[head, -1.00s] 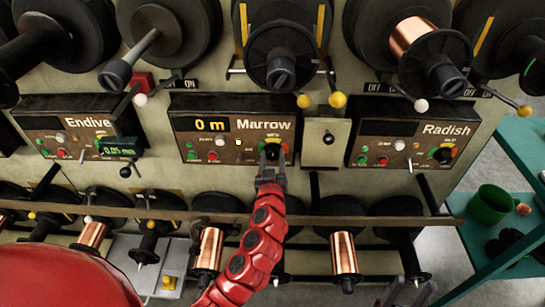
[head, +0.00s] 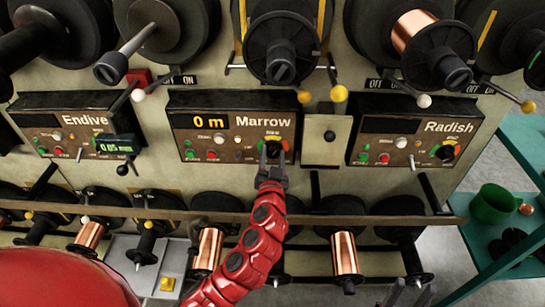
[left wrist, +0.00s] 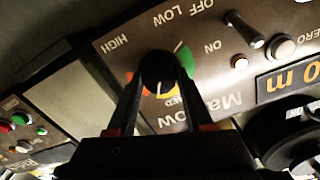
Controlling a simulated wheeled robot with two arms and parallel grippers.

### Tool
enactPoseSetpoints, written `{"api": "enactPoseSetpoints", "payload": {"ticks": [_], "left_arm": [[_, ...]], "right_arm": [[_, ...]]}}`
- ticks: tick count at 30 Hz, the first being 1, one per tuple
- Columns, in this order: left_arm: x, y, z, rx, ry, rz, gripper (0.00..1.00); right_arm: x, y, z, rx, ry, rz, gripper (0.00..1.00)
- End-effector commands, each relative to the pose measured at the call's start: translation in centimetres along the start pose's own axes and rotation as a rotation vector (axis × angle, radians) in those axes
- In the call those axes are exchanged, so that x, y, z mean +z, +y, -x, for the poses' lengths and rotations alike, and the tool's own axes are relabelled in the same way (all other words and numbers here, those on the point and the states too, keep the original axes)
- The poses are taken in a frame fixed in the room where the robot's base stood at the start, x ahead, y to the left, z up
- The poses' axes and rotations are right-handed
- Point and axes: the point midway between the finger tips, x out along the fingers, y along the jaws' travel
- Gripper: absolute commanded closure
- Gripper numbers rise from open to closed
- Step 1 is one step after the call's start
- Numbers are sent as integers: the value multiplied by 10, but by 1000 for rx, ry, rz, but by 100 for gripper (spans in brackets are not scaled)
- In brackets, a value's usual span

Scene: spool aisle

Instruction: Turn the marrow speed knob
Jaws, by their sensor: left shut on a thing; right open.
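The Marrow panel (head: 232,140) is a dark box with a lit "0 m" display, in the middle of the head view. Its speed knob (left wrist: 157,66) is round and black, on a green, yellow and red dial marked LOW, MED and HIGH. My left gripper (head: 273,152) reaches up from below, shut on the knob. In the left wrist view its two fingers (left wrist: 158,88) sit on either side of the knob, and the panel appears upside down. My right gripper (head: 412,292) is open and empty at the bottom edge, partly cut off.
The Endive panel (head: 62,138) is on the left and the Radish panel (head: 375,143) on the right, with a similar knob. Large spools and ball-ended levers stand above. A rail (head: 345,218) and copper spools (head: 344,253) lie below.

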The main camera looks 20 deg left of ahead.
Motion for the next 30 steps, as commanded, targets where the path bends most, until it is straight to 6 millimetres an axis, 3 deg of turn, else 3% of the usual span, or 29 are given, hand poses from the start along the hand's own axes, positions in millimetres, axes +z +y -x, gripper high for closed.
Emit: {"api": "enactPoseSetpoints", "payload": {"ticks": [18, 30], "left_arm": [[-2, 2, 0, 0, 5, -570, 100], [-1, 2, 0, -2, 2, -800, 100]], "right_arm": [[0, 0, 2, 0, 0, 0, 50], [0, 0, 0, 0, 0, 0, 50]]}}
